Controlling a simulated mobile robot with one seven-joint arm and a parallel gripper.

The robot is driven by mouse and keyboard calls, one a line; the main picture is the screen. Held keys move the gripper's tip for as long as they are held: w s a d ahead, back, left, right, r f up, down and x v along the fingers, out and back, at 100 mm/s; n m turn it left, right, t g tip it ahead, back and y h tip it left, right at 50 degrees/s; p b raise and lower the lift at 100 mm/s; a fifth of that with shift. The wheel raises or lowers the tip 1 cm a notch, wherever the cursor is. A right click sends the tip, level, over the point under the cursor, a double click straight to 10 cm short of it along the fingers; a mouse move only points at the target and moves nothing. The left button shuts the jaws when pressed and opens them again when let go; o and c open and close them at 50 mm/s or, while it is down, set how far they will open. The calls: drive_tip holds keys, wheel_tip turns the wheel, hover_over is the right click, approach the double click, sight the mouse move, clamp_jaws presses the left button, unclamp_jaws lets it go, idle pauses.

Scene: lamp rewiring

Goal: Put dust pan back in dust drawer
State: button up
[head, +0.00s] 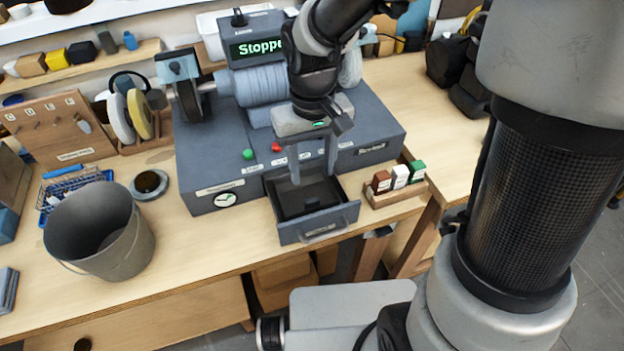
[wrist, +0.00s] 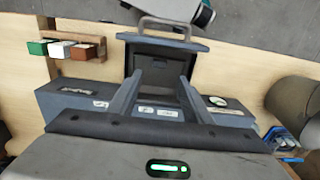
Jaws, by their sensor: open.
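The dust drawer (head: 318,231) is pulled out from the front of the grey grinder base. It also shows in the wrist view (wrist: 162,43). The black dust pan (head: 303,199) lies inside the drawer, and its dark surface shows in the wrist view (wrist: 147,64). My gripper (head: 313,178) points down over the rear part of the drawer, its two fingers apart with nothing between them. In the wrist view my gripper (wrist: 160,77) has its fingertips near the pan. I cannot tell whether the fingertips touch the pan; the pan's rear part is partly hidden.
The grinder base (head: 215,182) carries a "Stopped" display, wheel and motor. A wooden rack (head: 397,194) with small boxes stands right of the drawer. A grey bucket (head: 128,245) and a small round dish (head: 150,184) stand to the left. The bench between bucket and drawer is clear.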

drive_tip(key=s+d+r+m+t, duration=0.1)
drive_tip(key=s+d+r+t, duration=0.1)
drive_tip(key=s+d+r, duration=0.3)
drive_tip(key=s+d+r+m+t, duration=0.2)
drive_tip(key=s+d+r, duration=0.3)
drive_tip(key=r, duration=0.5)
drive_tip(key=shift+d+r+t, duration=0.3)
drive_tip(key=shift+d+t, duration=0.05)
drive_tip(key=shift+t, duration=0.45)
drive_tip(key=shift+s, duration=0.1)
